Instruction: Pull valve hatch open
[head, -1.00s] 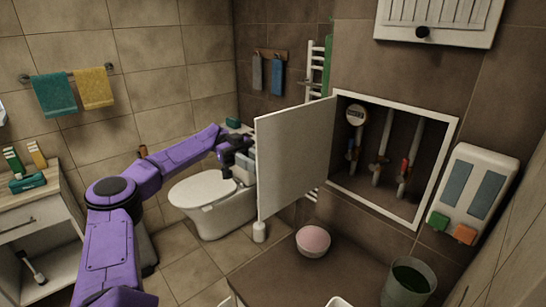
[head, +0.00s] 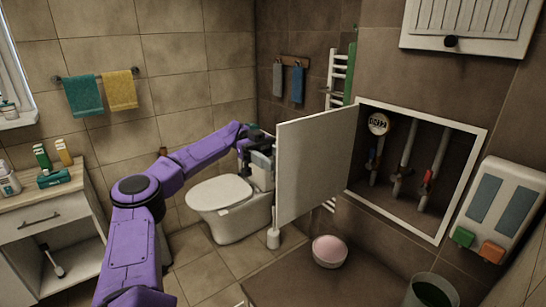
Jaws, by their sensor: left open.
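The valve hatch (head: 312,165) is a pale flat door, swung wide open to the left from the wall recess (head: 480,150). Inside the recess are a round gauge (head: 378,123) and several pipes with blue and red valve handles. My left gripper (head: 262,150) is at the hatch's free left edge, partly hidden behind it. Its jaws are open; I cannot tell whether they touch the hatch. My right gripper does not show.
A white toilet (head: 222,195) stands behind my left arm. A bowl with pink contents (head: 329,250) and a dark green bucket (head: 431,291) are below the recess. A white dispenser (head: 500,210) hangs at right. A white cabinet (head: 45,230) stands at left.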

